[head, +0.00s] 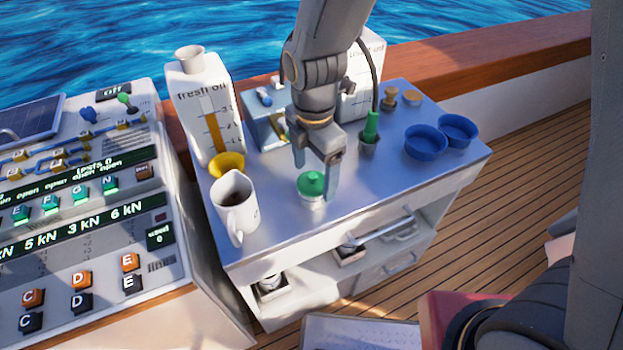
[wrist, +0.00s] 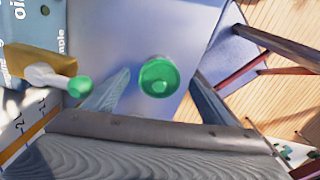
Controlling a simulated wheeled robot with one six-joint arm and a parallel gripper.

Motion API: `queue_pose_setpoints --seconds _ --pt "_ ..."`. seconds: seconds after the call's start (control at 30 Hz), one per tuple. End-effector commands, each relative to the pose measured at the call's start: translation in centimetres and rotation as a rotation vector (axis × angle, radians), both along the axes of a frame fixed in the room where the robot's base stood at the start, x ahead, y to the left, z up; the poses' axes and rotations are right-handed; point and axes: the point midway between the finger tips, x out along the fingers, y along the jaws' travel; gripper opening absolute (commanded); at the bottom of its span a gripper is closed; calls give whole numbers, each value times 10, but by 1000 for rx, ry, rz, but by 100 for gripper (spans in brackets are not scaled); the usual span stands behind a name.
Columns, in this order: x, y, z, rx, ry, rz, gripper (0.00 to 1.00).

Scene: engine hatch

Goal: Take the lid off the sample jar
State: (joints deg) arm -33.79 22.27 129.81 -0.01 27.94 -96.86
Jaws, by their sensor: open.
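The sample jar (head: 312,203) is a small white jar standing upright on the metal counter top. Its green lid (head: 312,183) with a knob sits on top of it. In the wrist view the green lid (wrist: 159,77) shows from above, just beyond the fingertips and roughly midway between them. My gripper (head: 315,183) is open and points down at the jar, with one finger on its right side and the other behind it to the left. I cannot tell whether a finger touches the lid.
A green-handled tool (head: 371,127) stands behind right. Two blue bowls (head: 425,142) sit at right. The counter (head: 400,180) is clear right of the jar.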

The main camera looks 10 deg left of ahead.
Motion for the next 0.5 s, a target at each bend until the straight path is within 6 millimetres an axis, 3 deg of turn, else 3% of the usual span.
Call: queue_pose_setpoints --seconds 0.27,0.5 --pt "0 0 -3 0 0 0 77" --pt "0 0 -3 0 0 0 39"
